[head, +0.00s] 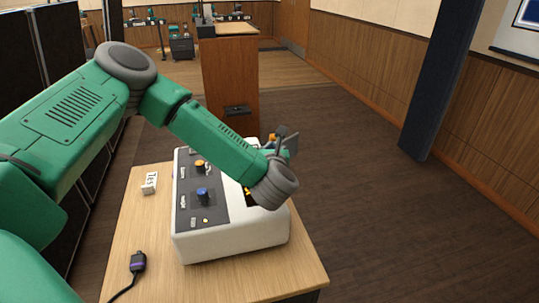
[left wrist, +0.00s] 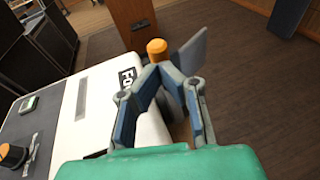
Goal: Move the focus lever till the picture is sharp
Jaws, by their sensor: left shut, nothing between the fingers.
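A white console (head: 235,243) with a dark panel stands on a wooden table. In the left wrist view, an orange knob (left wrist: 157,46), seemingly the focus lever's end, shows just beyond my fingertips. A partly hidden label beginning "FO" (left wrist: 127,77) is on the console beside them. My left gripper (left wrist: 165,72) is shut and empty, close to the knob; I cannot tell whether they touch. In the head view, my left gripper (head: 282,138) is at the console's far right side, and my wrist hides most of the lever. A picture screen (head: 527,14) is cut off at upper right.
The panel carries an orange knob (head: 200,163) and a blue knob (head: 202,194). A small white labelled block (head: 150,183) and a dark cable plug (head: 138,262) lie on the table (head: 145,220). A dark pillar (head: 437,80) stands right; the floor between is clear.

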